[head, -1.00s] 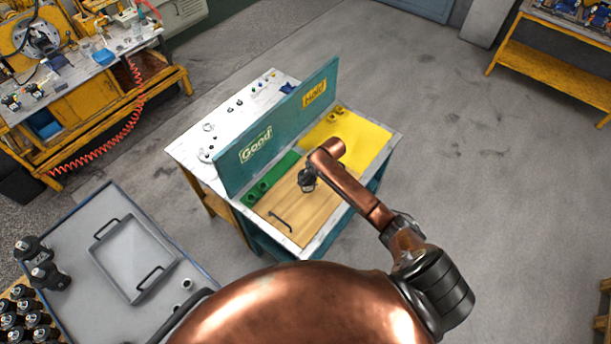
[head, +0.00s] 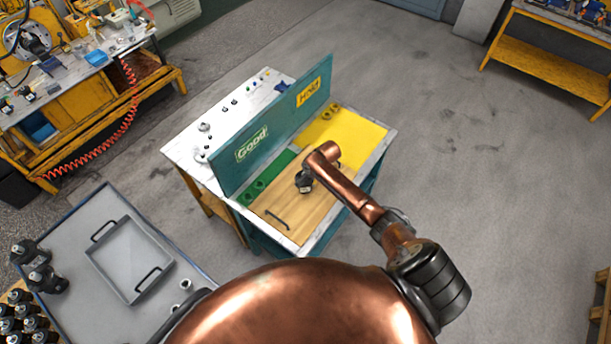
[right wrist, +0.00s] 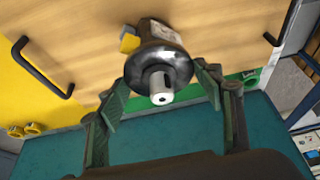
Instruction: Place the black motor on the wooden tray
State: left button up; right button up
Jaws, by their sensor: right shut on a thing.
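The black motor (head: 305,183) is at the wooden tray (head: 315,211) on the workbench, under the end of my right arm. In the right wrist view the motor (right wrist: 157,62) has its silver shaft pointing toward the camera and a yellow part on its side. My right gripper (right wrist: 160,88) is shut on the motor, with one finger on each side. The wooden tray (right wrist: 85,25) lies behind the motor, with a dark handle at left. I cannot tell whether the motor touches the tray. My left gripper is not in view.
A teal panel (head: 275,125) marked Good and Hold stands along the bench's back. A green area (head: 273,172) and a yellow area (head: 345,135) adjoin the tray. A grey cart (head: 85,240) with an empty grey tray and motors stands at lower left.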

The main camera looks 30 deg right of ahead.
jog(key=o, duration=2.1)
jog(key=shift+r, duration=0.1)
jog(key=v, duration=1.2)
jog(key=shift+b, duration=0.35)
jog(key=shift+a, duration=0.1)
